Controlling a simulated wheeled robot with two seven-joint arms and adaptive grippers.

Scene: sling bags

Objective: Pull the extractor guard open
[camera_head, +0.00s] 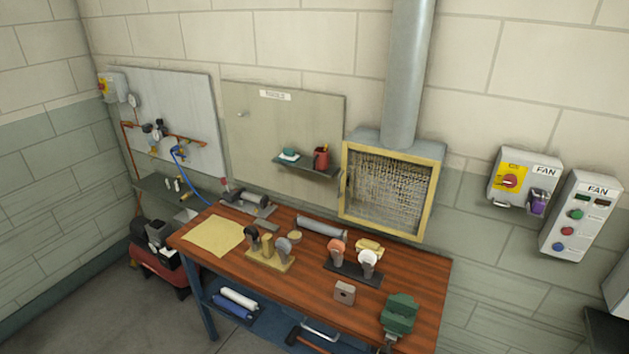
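The extractor guard (386,192) is a mesh panel in a yellow frame on the wall, above the back right of the wooden workbench. It sits flat against the grey extractor hood (398,141) and looks closed. A small handle seems to show on its left edge, too small to make out well. A round grey duct (408,70) rises from the hood. Neither of my grippers is in view.
The wooden bench (419,267) holds several tools and a green vise (399,314). A small shelf (306,168) with a red cup (321,158) is left of the guard. A fan switch (525,181) and a fan button box (580,216) are on the right wall.

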